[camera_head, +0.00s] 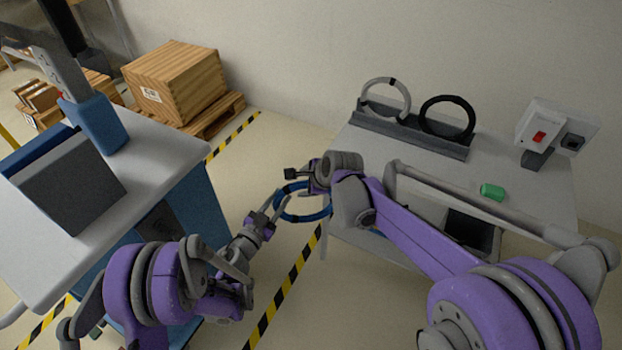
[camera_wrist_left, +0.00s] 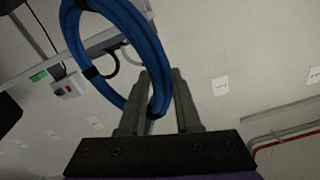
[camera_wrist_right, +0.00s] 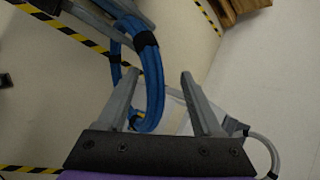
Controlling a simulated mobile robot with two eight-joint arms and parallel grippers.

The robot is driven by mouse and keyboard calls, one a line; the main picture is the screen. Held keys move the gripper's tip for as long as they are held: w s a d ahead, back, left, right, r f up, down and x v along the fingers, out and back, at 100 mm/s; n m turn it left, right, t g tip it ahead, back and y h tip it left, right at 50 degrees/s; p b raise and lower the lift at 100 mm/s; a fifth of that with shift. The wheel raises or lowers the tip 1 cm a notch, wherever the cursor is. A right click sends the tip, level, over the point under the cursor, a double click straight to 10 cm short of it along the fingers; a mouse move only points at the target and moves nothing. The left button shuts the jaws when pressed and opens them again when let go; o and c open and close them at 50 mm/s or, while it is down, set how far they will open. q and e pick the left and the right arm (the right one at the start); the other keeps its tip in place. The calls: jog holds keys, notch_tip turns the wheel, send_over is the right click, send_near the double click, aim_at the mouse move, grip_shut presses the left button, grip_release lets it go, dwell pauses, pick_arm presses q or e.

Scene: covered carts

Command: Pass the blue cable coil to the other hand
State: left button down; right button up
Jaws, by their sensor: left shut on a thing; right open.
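The blue cable coil (camera_head: 303,219) is a ring with dark bands, held in the air over the gap between the two carts. My left gripper (camera_head: 272,203) is shut on its left side; in the left wrist view the coil (camera_wrist_left: 149,52) passes between the fingers (camera_wrist_left: 158,85). My right gripper (camera_head: 304,176) is open at the coil's upper right in the head view. In the right wrist view the coil (camera_wrist_right: 153,85) shows between the spread fingers (camera_wrist_right: 161,74), nearer the left one; I cannot tell whether they touch.
The right cart (camera_head: 400,150) bears a rack (camera_head: 412,131) with a grey ring (camera_head: 404,91) and a black ring (camera_head: 470,112), a green block (camera_head: 492,192) and a switch box (camera_head: 541,124). The left cart (camera_head: 165,165) bears a grey bin (camera_head: 75,187). A wooden crate (camera_head: 172,80) stands behind.

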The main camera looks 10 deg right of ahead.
jog(key=shift+x, duration=1.95)
jog(key=shift+c, duration=0.3)
grip_shut()
jog(key=shift+r, duration=0.1)
pick_arm(q)
jog(key=c, duration=0.5)
grip_release()
jog(key=shift+r, duration=0.1)
